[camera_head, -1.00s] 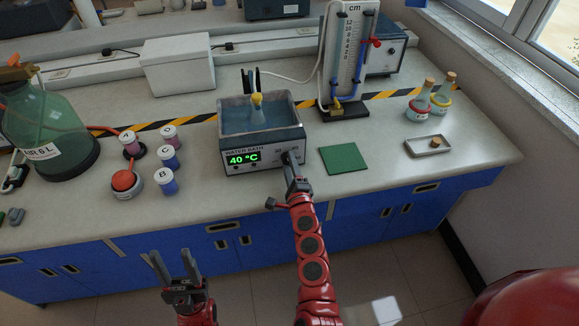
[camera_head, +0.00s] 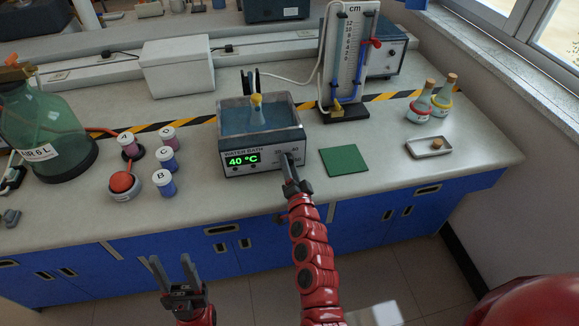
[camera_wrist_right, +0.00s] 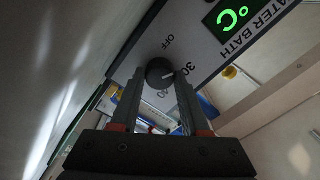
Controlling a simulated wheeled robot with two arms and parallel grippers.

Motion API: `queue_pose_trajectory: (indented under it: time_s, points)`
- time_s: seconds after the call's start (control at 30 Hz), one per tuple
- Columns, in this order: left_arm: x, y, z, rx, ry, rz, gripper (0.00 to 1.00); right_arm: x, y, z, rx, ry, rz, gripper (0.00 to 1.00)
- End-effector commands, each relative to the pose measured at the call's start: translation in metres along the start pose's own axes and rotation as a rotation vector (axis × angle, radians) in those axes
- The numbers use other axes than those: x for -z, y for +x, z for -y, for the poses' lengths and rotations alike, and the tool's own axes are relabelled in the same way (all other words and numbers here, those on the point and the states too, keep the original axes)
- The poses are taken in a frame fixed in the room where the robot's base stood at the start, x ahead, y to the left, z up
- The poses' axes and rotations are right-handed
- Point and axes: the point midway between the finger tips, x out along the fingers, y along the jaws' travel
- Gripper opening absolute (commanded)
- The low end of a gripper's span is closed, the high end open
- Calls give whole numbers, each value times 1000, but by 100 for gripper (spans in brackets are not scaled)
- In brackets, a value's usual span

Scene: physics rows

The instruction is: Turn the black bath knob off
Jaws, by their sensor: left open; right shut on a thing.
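The water bath (camera_head: 262,140) stands on the bench with a lit green display reading 40 °C. Its black knob (camera_wrist_right: 159,71) sits on the front panel, with OFF and 30 printed around it. The knob's white mark points roughly toward the 30 in the right wrist view. My right gripper (camera_head: 288,160) is at the panel, its fingers (camera_wrist_right: 160,82) shut on either side of the knob. In the head view the gripper mostly hides the knob. My left gripper (camera_head: 172,270) is open and empty, in front of the bench and below its top.
A yellow-topped flask (camera_head: 257,108) sits in the bath. A green mat (camera_head: 344,160) lies right of it, and several small jars (camera_head: 164,181) and a large green bottle (camera_head: 45,135) stand left. The bench front between them is clear.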

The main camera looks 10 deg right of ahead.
Motion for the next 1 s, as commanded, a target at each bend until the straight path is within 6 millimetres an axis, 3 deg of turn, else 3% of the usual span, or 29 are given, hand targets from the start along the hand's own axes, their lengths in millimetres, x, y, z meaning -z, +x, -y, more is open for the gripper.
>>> queue_pose_trajectory:
  time_s: [0.7,1.0]
  points:
    - [0,-1,0,0,0,0,50,-2,0,-2,-1,-669,4,0]
    - [-1,-4,0,0,0,0,50,-2,0,-2,-1,-868,5,0]
